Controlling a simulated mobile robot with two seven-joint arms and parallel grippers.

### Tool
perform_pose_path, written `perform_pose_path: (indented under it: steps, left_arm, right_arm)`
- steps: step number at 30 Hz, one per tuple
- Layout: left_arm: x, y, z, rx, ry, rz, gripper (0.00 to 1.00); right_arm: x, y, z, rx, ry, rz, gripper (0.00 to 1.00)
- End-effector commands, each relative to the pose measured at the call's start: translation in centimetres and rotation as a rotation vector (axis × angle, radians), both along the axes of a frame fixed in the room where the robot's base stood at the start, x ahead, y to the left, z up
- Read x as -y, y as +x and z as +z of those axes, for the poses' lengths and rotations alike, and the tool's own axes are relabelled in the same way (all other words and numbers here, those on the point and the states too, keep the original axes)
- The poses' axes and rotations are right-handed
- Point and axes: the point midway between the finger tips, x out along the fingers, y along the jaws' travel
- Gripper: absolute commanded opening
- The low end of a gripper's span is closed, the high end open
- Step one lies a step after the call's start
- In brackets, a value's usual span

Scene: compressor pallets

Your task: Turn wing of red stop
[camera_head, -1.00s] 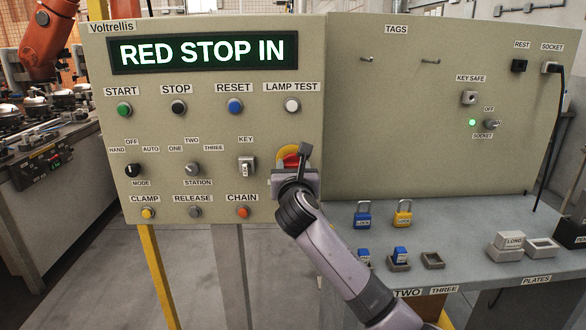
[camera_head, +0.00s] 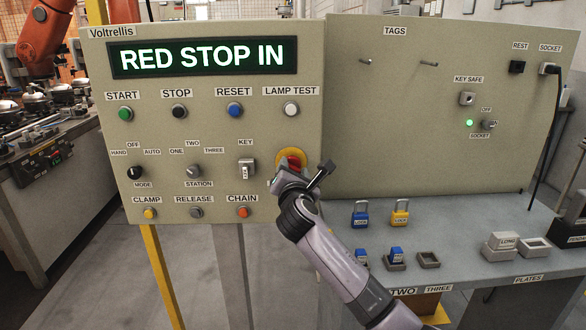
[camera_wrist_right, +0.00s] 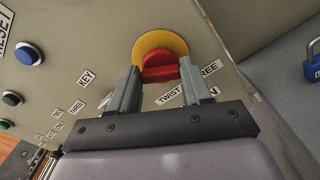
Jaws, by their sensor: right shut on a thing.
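The red stop (camera_head: 291,160) sits on a round yellow plate on the beige control panel, partly hidden by my right gripper in the head view. In the right wrist view, the red stop's wing (camera_wrist_right: 161,68) stands out from the yellow plate (camera_wrist_right: 160,44). My right gripper (camera_head: 287,172) has its fingers on either side of the wing and is shut on it; its fingers also show in the right wrist view (camera_wrist_right: 155,82). The gripper is rolled at a slant to the panel. The display (camera_head: 203,57) reads RED STOP IN. My left gripper is out of view.
A key switch (camera_head: 246,169) labelled KEY is left of the stop, and the orange CHAIN button (camera_head: 243,212) is below left. A grey shelf (camera_head: 465,210) with blue and yellow padlocks (camera_head: 400,213) lies to the right of my arm.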

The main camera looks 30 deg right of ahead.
Motion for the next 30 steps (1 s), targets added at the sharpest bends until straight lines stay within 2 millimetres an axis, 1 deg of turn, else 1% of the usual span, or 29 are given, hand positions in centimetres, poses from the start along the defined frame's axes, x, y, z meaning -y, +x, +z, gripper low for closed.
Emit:
perform_pose_path:
  steps: [8,20,21,23,24,30]
  left_arm:
    - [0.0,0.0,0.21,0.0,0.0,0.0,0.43]
    - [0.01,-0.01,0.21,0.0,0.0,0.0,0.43]
    - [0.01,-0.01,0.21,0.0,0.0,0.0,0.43]
    - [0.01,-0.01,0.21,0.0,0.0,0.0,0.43]
    - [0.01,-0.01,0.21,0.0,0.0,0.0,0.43]
    - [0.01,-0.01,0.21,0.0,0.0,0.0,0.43]
  right_arm:
    - [0.11,-0.02,0.09,0.041,0.063,-0.001,0.18]
    - [0.13,-0.02,0.1,0.046,0.069,-0.002,0.18]
    - [0.13,-0.02,0.1,0.045,0.069,-0.002,0.52]
    - [0.12,-0.02,0.11,0.045,0.069,-0.002,0.71]
    - [0.12,-0.01,0.1,0.045,0.069,-0.002,0.74]
    - [0.1,-0.02,0.06,0.044,0.069,-0.001,0.74]
